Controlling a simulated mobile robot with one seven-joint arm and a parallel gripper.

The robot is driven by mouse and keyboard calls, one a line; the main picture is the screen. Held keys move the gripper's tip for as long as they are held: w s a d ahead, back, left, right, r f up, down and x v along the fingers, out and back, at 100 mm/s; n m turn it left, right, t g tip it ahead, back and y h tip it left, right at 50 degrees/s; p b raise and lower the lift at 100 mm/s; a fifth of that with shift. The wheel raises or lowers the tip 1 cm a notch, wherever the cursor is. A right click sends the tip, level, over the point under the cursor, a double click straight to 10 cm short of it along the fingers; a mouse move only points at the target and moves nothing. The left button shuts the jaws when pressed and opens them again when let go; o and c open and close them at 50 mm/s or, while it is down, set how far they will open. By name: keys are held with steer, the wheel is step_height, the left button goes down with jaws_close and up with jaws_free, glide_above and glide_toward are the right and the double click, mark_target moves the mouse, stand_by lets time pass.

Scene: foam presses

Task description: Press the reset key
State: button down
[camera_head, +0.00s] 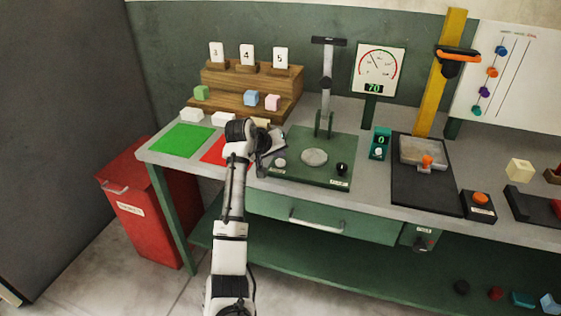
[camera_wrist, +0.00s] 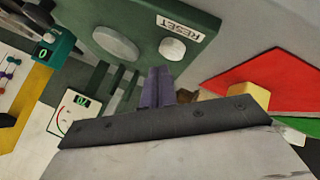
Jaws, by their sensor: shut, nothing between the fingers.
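The reset key is a round pale button (camera_head: 280,163) at the front left of the green press base (camera_head: 308,173). In the wrist view the key (camera_wrist: 172,49) sits beside a white label reading RESET, just beyond my fingertips. A larger grey round plate (camera_head: 314,157) lies to its right on the base. My gripper (camera_head: 279,139) is near the base's left edge, behind and above the key. Its fingers show closed together and empty in the wrist view (camera_wrist: 158,73). Whether they touch anything is not clear, but they appear apart from the key.
The press column (camera_head: 326,95) rises at the back of the base. A black knob (camera_head: 341,169) sits at its front right. A red mat (camera_head: 213,150) and green mat (camera_head: 182,140) lie left. A counter box (camera_head: 380,143) and a yellow-post press (camera_head: 433,100) stand right.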

mark_target(279, 163)
steer(key=shift+f, duration=0.4)
steer(key=shift+f, duration=0.55)
stand_by(0.7)
steer(key=shift+r, duration=0.1)
steer(key=shift+r+p, duration=0.85)
steer(key=shift+p, duration=0.05)
step_height(279, 163, up, 5)
steer(key=p, duration=0.4)
steer(key=shift+r, duration=0.1)
stand_by(0.5)
